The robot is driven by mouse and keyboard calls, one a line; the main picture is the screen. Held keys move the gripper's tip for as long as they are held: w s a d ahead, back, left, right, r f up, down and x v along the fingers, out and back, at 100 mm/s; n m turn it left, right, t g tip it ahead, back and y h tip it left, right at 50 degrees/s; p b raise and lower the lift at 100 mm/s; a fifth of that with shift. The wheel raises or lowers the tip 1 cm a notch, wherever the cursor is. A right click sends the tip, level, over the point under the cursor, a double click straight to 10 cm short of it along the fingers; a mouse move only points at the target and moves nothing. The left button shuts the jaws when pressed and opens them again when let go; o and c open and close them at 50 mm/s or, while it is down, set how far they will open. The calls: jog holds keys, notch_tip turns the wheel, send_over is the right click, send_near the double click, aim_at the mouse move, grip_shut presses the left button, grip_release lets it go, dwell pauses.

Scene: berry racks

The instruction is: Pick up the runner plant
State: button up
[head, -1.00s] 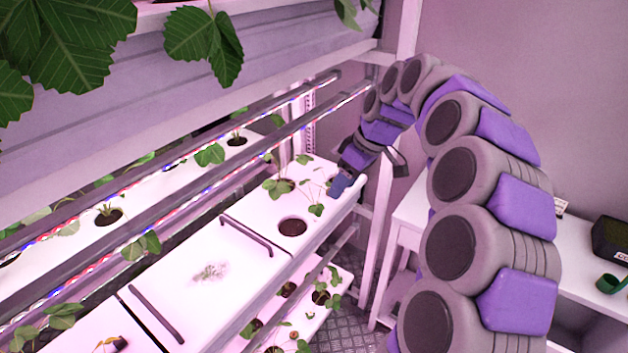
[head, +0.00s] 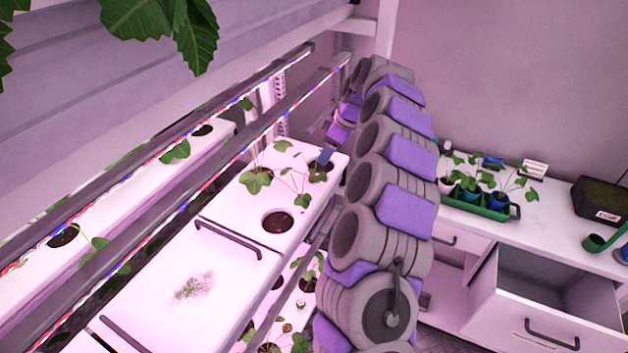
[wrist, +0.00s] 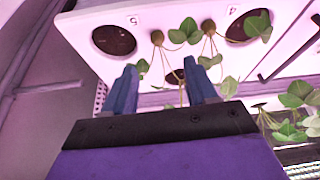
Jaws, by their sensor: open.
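The runner plant (head: 300,181) shows as thin stems with small leaves over the far end of the white planting tray (head: 253,207). In the wrist view, two small brown crowns with leaves (wrist: 190,30) hang on thin stems beside the numbered holes. I cannot tell for certain which stems are the runner. My gripper (wrist: 160,80) is open, its two blue fingers apart and pointing at the tray, with a stem and leaf showing between or behind them. In the head view a blue finger (head: 325,156) is at the tray's far end; my arm hides the rest.
A soil-filled hole (head: 278,222) is in the tray. Light bars (head: 170,165) cross above the racks. A lower shelf holds more plants. At right, a white bench (head: 545,205) carries a green tray of potted plants (head: 467,205); a drawer (head: 555,320) stands open.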

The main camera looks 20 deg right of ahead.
jog(key=b, duration=0.1)
send_near(311, 175)
jog(key=shift+a+f, duration=0.95)
jog(key=shift+f, duration=0.55)
jog(key=shift+w+d+f, duration=0.2)
jog(key=shift+d+f, duration=0.3)
jog(key=shift+d, duration=0.1)
jog(key=b+x, duration=0.1)
jog(key=x, duration=0.3)
jog(key=shift+w+b, duration=0.3)
jog(key=shift+b, duration=0.05)
jog(key=shift+a, duration=0.4)
jog(key=shift+d+f, duration=0.15)
jog(key=shift+d, duration=0.5)
jog(key=c, duration=0.6)
jog(key=shift+a, duration=0.2)
jog(key=shift+c, duration=1.4)
jog(key=shift+a, duration=0.3)
jog(key=shift+c, duration=0.2)
